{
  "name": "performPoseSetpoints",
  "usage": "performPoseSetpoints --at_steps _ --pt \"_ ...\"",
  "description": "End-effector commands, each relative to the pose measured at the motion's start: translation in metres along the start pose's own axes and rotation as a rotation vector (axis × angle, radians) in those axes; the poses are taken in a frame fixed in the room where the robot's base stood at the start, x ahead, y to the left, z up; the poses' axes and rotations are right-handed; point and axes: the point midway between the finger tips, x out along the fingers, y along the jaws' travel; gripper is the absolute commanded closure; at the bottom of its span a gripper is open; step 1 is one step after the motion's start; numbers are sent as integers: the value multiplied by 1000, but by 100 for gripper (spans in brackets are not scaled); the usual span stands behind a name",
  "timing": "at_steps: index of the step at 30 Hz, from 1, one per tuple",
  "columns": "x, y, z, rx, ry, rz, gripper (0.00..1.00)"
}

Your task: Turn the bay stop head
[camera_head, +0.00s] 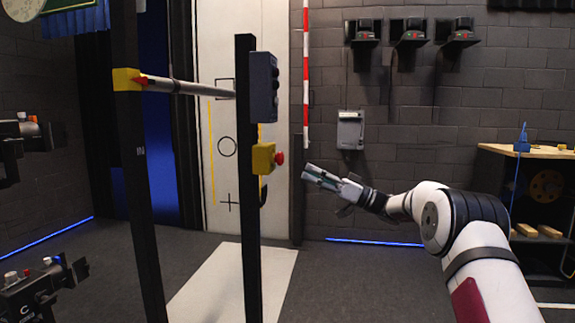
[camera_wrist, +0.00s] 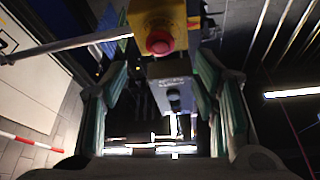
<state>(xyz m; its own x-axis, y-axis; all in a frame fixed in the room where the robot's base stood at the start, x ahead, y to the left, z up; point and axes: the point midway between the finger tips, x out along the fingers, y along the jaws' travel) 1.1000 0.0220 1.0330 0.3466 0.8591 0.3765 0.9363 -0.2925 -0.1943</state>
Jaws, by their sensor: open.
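A yellow box (camera_head: 263,158) with a red mushroom head (camera_head: 280,158) is mounted on the nearer black post, below a grey box. In the wrist view the red head (camera_wrist: 159,41) faces the camera on its yellow box (camera_wrist: 150,14), near the top between the fingers. My gripper (camera_head: 318,177) is to the right of the red head and a little lower, apart from it. In the wrist view its fingers (camera_wrist: 160,80) are spread, with nothing held. A second yellow box (camera_head: 126,79) with a red tip is on the left post; no readable label tells the two apart.
The grey button box (camera_head: 264,86) sits just above the yellow box; it shows in the wrist view too (camera_wrist: 172,85). A rail (camera_head: 190,87) joins the posts. A red-and-white pole (camera_head: 306,75) stands behind. A shelf (camera_head: 540,190) is at the right.

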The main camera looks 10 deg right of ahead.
Motion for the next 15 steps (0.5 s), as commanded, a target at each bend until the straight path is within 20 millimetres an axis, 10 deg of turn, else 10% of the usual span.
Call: performPoseSetpoints --at_steps 15 --pt "80 0 1 0 -1 -1 46"
